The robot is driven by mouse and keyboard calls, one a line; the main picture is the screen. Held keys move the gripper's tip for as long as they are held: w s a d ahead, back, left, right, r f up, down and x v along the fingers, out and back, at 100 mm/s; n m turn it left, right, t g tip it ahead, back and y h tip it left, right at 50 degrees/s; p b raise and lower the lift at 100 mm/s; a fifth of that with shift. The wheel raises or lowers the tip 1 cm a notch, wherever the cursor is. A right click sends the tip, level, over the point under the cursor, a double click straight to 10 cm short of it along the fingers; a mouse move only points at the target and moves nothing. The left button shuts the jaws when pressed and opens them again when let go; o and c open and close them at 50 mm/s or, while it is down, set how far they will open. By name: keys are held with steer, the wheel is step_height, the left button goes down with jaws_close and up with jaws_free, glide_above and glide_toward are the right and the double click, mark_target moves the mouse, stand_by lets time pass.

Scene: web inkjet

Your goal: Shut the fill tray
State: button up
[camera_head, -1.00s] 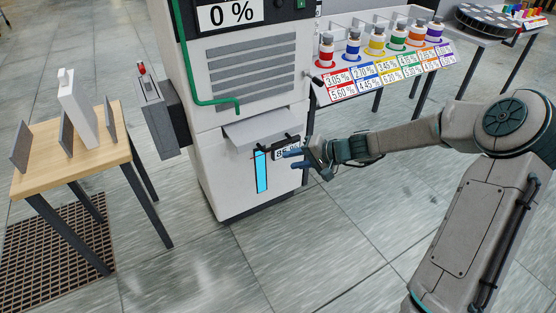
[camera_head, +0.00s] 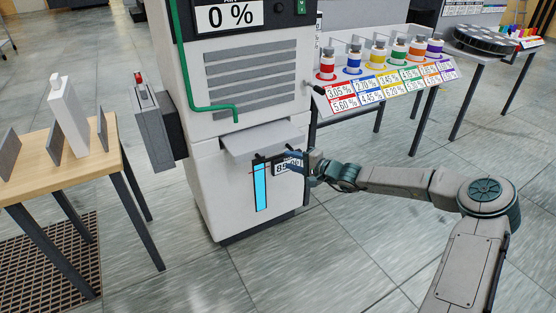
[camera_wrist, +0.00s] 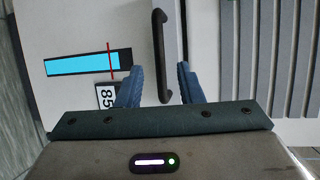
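The fill tray (camera_head: 262,139) is a white drawer standing out from the lower front of the white machine, its top surface visible. My gripper (camera_head: 290,163) is at the right part of the tray front. In the wrist view its two blue fingers (camera_wrist: 159,75) are apart, with the handle showing between them and a gap on each side. I cannot tell the exact depth between fingertips and handle.
A wooden table (camera_head: 65,165) with upright plates stands left of the machine. A grey box with a red-topped lever (camera_head: 148,115) is on the machine's left side. A sloped rack with several coloured ink bottles (camera_head: 380,75) is at the right. The floor in front is clear.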

mark_target(278, 156)
steer(key=x, duration=0.6)
steer(key=shift+w+a+f+b, duration=0.1)
steer(key=shift+a+b, duration=0.1)
steer(key=shift+b, duration=0.1)
jaws_close()
